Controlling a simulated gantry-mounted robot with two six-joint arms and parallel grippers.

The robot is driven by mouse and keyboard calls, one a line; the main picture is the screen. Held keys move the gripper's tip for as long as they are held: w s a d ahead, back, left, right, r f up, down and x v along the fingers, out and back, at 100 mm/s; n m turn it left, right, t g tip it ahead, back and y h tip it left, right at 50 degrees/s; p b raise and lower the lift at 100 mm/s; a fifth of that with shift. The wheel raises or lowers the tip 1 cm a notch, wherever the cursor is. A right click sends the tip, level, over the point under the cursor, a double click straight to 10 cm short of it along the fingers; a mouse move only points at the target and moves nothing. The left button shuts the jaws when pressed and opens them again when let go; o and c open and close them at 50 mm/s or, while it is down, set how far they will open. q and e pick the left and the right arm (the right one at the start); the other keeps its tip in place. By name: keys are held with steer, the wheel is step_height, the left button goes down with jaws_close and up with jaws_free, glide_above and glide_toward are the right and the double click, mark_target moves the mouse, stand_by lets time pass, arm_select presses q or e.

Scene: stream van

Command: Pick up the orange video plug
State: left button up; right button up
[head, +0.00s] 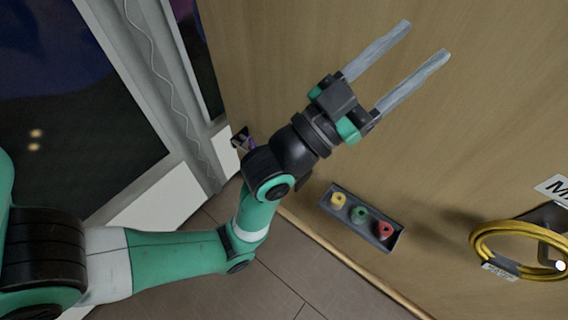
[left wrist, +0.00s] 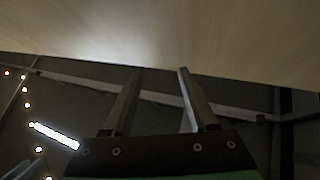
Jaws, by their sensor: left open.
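No orange video plug can be made out in either view. My left gripper (head: 425,40) is open and empty in front of the bare upper part of the wooden panel. Its two fingers point to the upper right in the head view. The left wrist view also shows the open left gripper (left wrist: 159,73), with nothing between its fingers. My right gripper is not in view.
A dark grey holder (head: 348,221) with yellow, green and red pieces is below the left gripper. A coiled yellow cable (head: 482,240) is at the right, beside a partly cut-off label (head: 556,189). The wooden panel (head: 290,40) is otherwise largely clear.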

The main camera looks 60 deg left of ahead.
arm_select(q)
steer(key=s+a+f+n+g+y+p, duration=0.1)
steer(key=a+f+g+y+p, duration=0.15)
steer(key=a+f, duration=0.45)
steer(key=a+f+n+g+y+p, duration=0.1)
steer(key=a+f+g+y, duration=0.15)
steer(key=f, duration=0.95)
steer(key=s+a+f+n+g+y+p, duration=0.1)
steer(key=s+a+f+n+g+p, duration=0.2)
steer(key=s+f, duration=0.65)
steer(key=s+a+f+g+p, duration=0.1)
steer(key=s+a+f+g, duration=0.1)
steer(key=s+f+g, duration=0.5)
steer(key=shift+t, duration=0.9)
steer(key=x, duration=0.4)
steer(key=f+x, duration=0.1)
steer(key=x, duration=0.3)
steer(key=f+x, duration=0.1)
steer(key=x, duration=0.3)
steer(key=shift+s+d+f+b, duration=0.2)
steer(key=shift+d+b, duration=0.1)
jaws_close()
